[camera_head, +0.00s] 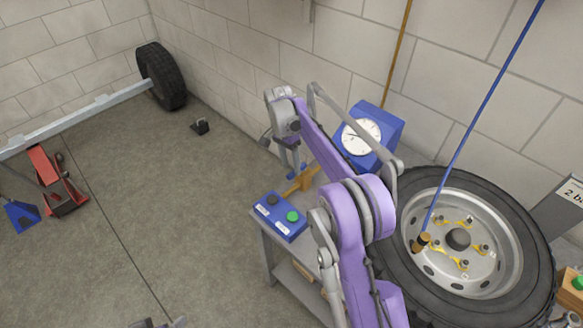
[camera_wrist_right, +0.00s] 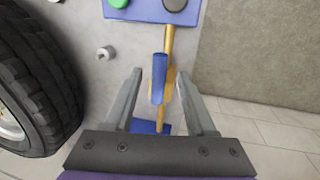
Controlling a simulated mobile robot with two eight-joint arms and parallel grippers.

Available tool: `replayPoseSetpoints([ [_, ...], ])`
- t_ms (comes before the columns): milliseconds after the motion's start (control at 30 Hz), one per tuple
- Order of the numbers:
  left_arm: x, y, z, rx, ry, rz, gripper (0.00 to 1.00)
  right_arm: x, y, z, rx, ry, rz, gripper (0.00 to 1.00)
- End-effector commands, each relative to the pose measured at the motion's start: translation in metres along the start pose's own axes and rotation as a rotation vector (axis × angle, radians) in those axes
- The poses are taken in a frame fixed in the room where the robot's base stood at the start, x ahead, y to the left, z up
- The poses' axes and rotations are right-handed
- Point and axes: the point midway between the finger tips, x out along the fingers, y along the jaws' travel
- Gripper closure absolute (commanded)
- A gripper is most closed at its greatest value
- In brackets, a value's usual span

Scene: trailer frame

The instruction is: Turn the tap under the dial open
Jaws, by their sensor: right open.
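The dial (camera_head: 362,136) is a white round face on a blue box against the wall. Below it on a small grey stand is the tap, a brass body (camera_head: 303,181) on a brass pipe with a blue lever handle (camera_wrist_right: 159,78). My right gripper (camera_head: 291,170) is over the tap, pointing down. In the right wrist view the open fingers (camera_wrist_right: 160,92) stand on either side of the handle, with gaps to both. The handle lies roughly in line with the pipe. A grey piece at the bottom edge (camera_head: 158,323) may be my left gripper; its jaws cannot be made out.
A blue button box (camera_head: 279,217) with green and black buttons is on the stand (camera_head: 262,239) near the tap. A red jack (camera_head: 55,183) is at far left.

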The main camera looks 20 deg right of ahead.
Motion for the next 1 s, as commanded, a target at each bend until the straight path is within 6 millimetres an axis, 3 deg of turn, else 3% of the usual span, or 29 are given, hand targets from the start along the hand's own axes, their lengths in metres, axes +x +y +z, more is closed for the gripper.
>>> replayPoseSetpoints([
  [200,-0.005,0.0,-0.004,0.0,0.002,0.0,0.12,-0.048,0.0,0.0,-0.001,0.0,0.0,0.44],
  [433,-0.01,0.0,-0.007,0.0,0.004,0.0,0.12,-0.082,0.0,0.0,0.0,0.0,0.0,0.44],
  [1000,-0.01,0.0,-0.007,0.0,0.005,0.0,0.12,-0.089,0.0,0.0,0.0,0.0,0.0,0.44],
])
